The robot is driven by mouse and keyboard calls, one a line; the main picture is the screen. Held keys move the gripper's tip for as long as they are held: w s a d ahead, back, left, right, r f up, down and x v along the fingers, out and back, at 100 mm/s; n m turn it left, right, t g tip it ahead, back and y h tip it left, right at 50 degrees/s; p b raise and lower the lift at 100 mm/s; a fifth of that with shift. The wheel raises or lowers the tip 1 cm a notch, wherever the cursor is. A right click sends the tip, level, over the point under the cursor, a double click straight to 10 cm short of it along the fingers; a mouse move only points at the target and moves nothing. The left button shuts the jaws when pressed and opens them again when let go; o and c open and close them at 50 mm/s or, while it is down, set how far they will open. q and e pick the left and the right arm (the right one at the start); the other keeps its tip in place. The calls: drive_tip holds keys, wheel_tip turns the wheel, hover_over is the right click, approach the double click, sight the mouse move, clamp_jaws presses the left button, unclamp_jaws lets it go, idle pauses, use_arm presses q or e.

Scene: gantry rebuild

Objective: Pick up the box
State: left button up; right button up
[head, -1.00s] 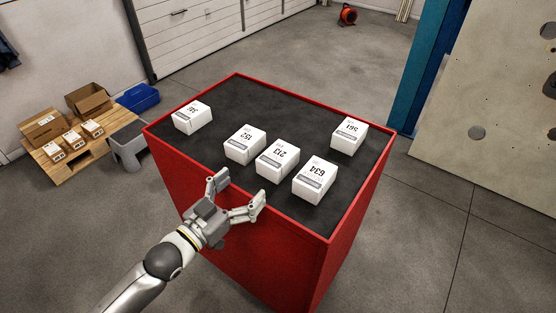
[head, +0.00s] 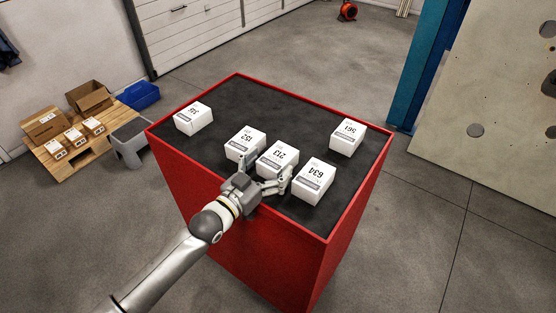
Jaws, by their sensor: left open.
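Several white boxes with printed numbers stand on the black top of a red cabinet (head: 270,98). The box marked 213 (head: 279,157) is in the front middle. My left gripper (head: 266,175) is open at its near side, with one finger by the box marked 152 (head: 246,142) and the other close to the box marked 634 (head: 315,178). I cannot tell whether the fingers touch any box. The box marked 561 (head: 347,134) is at the right, and another white box (head: 193,118) is at the far left. My right gripper is out of view.
A pallet (head: 83,140) with brown cartons, a grey stool (head: 129,142) and a blue bin (head: 138,96) stand on the floor at left. A blue post (head: 420,70) rises behind the cabinet's right corner. The back middle of the cabinet top is clear.

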use_arm(q)
drive_tip(key=c, duration=1.2)
drive_tip(key=shift+c, duration=0.4)
drive_tip(key=shift+r, duration=0.15)
